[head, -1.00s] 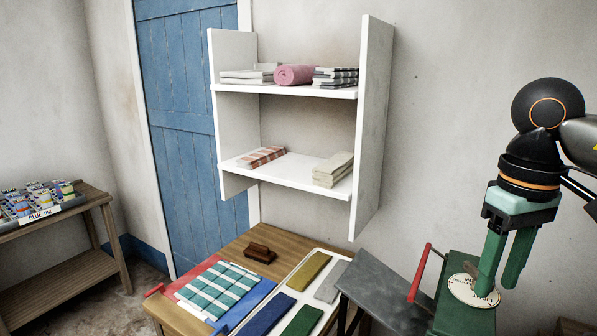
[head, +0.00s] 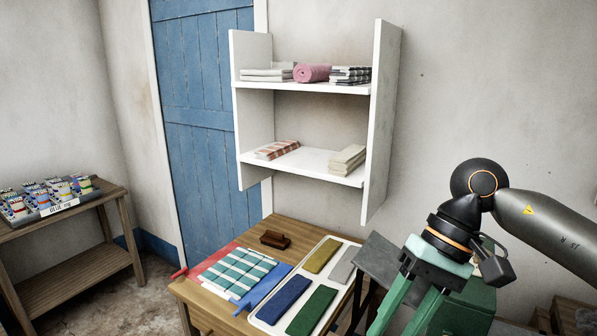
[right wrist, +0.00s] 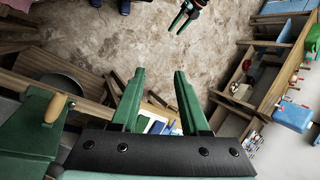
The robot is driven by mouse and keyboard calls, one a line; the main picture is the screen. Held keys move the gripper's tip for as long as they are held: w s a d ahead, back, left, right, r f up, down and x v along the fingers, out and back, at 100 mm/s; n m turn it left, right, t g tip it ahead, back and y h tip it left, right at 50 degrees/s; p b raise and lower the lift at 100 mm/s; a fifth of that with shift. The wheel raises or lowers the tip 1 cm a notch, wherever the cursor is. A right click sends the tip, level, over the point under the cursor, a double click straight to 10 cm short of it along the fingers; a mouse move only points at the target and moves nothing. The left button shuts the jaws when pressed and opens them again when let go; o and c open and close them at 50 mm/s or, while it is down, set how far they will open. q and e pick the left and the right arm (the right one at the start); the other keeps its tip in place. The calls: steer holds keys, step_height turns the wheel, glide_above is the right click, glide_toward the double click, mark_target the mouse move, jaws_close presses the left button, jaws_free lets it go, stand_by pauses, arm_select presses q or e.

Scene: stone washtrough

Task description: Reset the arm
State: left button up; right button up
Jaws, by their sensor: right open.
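My right gripper (head: 403,318) is at the lower right of the head view, pointing down, with its green fingers running toward the bottom edge. In the right wrist view its two fingers (right wrist: 158,78) stand apart with nothing between them. A small green and black gripper, which looks like my left one (right wrist: 184,20), shows at the top of the right wrist view over the floor. My left arm is not in the head view.
A wooden table (head: 228,237) holds a checked cloth (head: 238,272), a brown brush-like block (head: 275,239) and a white tray (head: 331,246) of coloured pieces. Behind it hangs a white shelf (head: 310,161) with folded cloths. A dark green box (head: 470,296) is close to my right gripper.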

steer(key=s+a+m+y, duration=0.1)
steer(key=a+m+y, duration=1.5)
steer(key=m, duration=0.4)
steer(key=w+d+f+n+t+h, duration=0.2)
steer(key=d+f+n+t+h, duration=0.35)
steer(key=n, duration=0.65)
steer(key=w+d+f+n+t+h, duration=0.2)
steer(key=f+n+t+h, duration=0.1)
steer(key=f+n+t, duration=0.65)
steer(key=w+d+f+n+t+h, duration=0.2)
steer(key=d+f+n+t+h, duration=0.3)
steer(key=n, duration=0.8)
steer(key=s+d+f+m+g+h, duration=0.2)
steer(key=s+d+f+m+g, duration=0.1)
steer(key=s+f+m, duration=0.3)
steer(key=s+d+f+m+g+h, duration=0.3)
steer(key=s+f+m, duration=0.4)
steer(key=s+f, duration=0.4)
step_height(320, 180, down, 4)
steer(key=shift+d+g+h, duration=0.35)
steer(key=shift+d+g, duration=0.35)
steer(key=shift+g, duration=0.4)
